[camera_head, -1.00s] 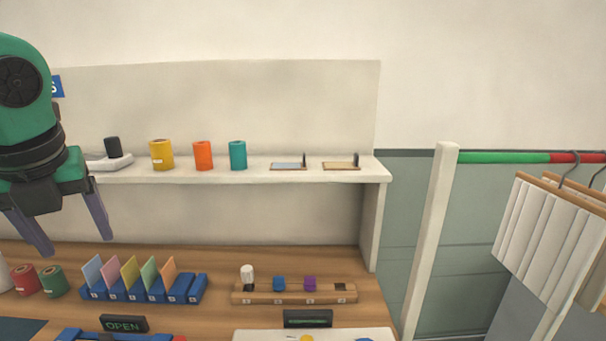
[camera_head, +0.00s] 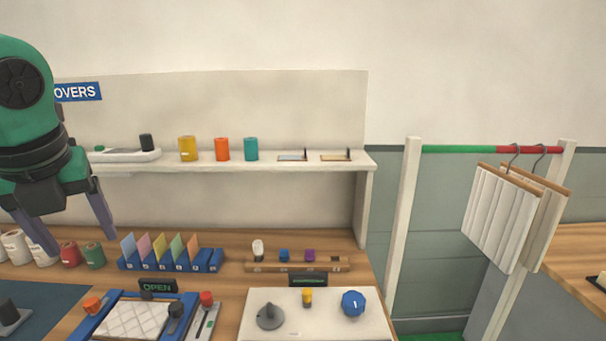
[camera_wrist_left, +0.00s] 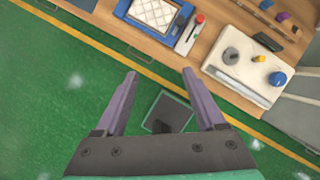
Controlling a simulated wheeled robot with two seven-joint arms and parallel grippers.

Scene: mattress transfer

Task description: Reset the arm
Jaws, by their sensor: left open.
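My left gripper (camera_head: 75,232) hangs at the left of the head view with its two purple-grey fingers apart and nothing between them. It also shows in the left wrist view (camera_wrist_left: 160,82), open and empty, above the green floor (camera_wrist_left: 60,110) in front of the workbench. A dark square with a light rim (camera_wrist_left: 168,114) lies on the floor behind the fingers in that view. My right gripper is in neither view. A mattress-like white quilted pad (camera_head: 132,318) lies in a blue frame (camera_head: 88,326) on the bench.
A shelf (camera_head: 270,166) holds yellow, orange and teal cylinders. Below it are a blue card rack (camera_head: 170,260), a wooden peg strip (camera_head: 297,266) and a white panel with knobs (camera_head: 330,322). A rail post (camera_head: 403,230) and hanging slatted covers (camera_head: 500,215) stand at the right.

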